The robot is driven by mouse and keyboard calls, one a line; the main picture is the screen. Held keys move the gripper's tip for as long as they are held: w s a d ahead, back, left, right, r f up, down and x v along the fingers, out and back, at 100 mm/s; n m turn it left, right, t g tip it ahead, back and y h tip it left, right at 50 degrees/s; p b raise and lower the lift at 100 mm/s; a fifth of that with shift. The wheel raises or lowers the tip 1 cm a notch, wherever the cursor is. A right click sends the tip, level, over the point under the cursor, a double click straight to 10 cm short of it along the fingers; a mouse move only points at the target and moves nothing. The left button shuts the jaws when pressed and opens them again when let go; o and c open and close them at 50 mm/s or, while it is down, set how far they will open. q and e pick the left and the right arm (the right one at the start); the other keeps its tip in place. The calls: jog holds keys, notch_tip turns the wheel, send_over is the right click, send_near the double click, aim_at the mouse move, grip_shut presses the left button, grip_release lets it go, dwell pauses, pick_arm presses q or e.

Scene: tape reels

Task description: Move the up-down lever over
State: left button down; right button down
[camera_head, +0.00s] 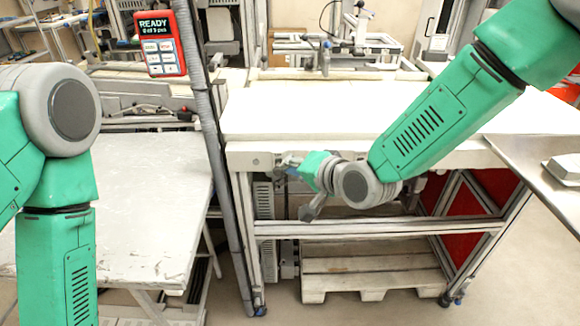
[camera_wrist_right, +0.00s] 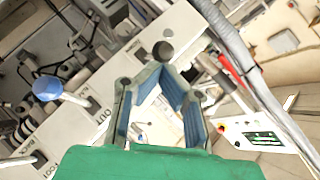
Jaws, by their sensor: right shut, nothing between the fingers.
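My right gripper (camera_head: 290,166) is at the front edge of the white-topped bench, below its top. In the right wrist view its blue-padded fingers (camera_wrist_right: 160,70) come together at the tips, with nothing between them. A dark round knob or hole (camera_wrist_right: 162,50) shows just beyond the tips; I cannot tell whether they touch. A lever with a blue ball knob (camera_wrist_right: 47,88) sticks out from the labelled panel (camera_wrist_right: 66,122) on the left, apart from the fingers. Another lever (camera_wrist_right: 18,162) shows at the lower left. Which is the up-down lever I cannot tell. My left gripper is out of frame.
The white bench top (camera_head: 330,112) is mostly clear. A grey post (camera_head: 212,120) stands left of my right gripper, with a red READY display (camera_head: 161,43) beside it. A grey table (camera_head: 150,190) is at left, a metal table (camera_head: 535,160) at right, a pallet (camera_head: 370,275) below.

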jog(key=shift+d+f, duration=0.15)
jog(key=shift+d, duration=0.15)
jog(key=f+t+b, duration=0.1)
jog(key=b, duration=0.1)
jog(key=n+t+b, duration=0.1)
jog(key=b, duration=0.1)
jog(key=s+f+t+y+b, duration=0.1)
jog(key=b, duration=0.1)
jog(key=shift+a+f+n, duration=0.3)
jog(key=shift+a, duration=0.05)
jog(key=shift+d+r, duration=0.1)
dwell(1.3)
